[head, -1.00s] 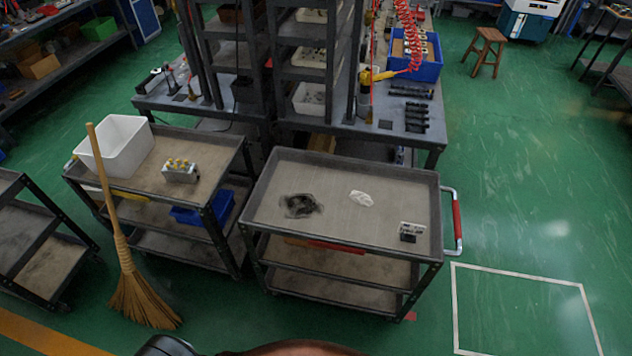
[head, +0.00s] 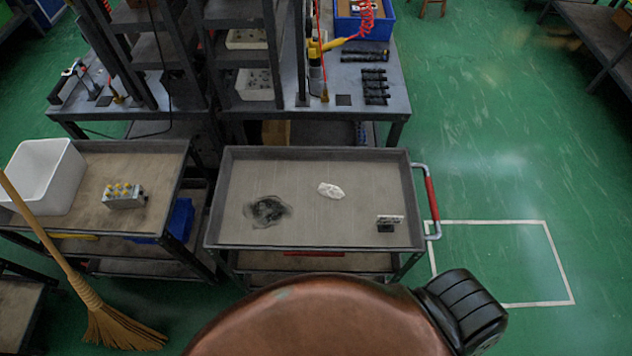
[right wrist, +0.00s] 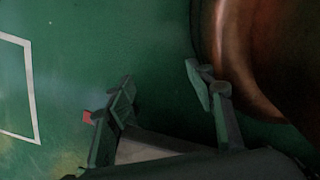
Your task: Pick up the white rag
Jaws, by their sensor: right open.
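The white rag (head: 331,190) lies crumpled on the top tray of the grey cart (head: 300,240), right of a dark stain. My right gripper (right wrist: 160,95) shows only in the right wrist view. Its two fingers are apart with nothing between them, over the green floor. The rag is not in that view. My left gripper is in neither view.
A small block with a white label (head: 389,223) stands at the cart tray's right front. A dark stain (head: 267,210) marks the tray's left. A second cart (head: 85,215) at left holds a white bin (head: 45,178) and a valve block (head: 123,195). A broom (head: 85,290) leans there. Floor at right is clear.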

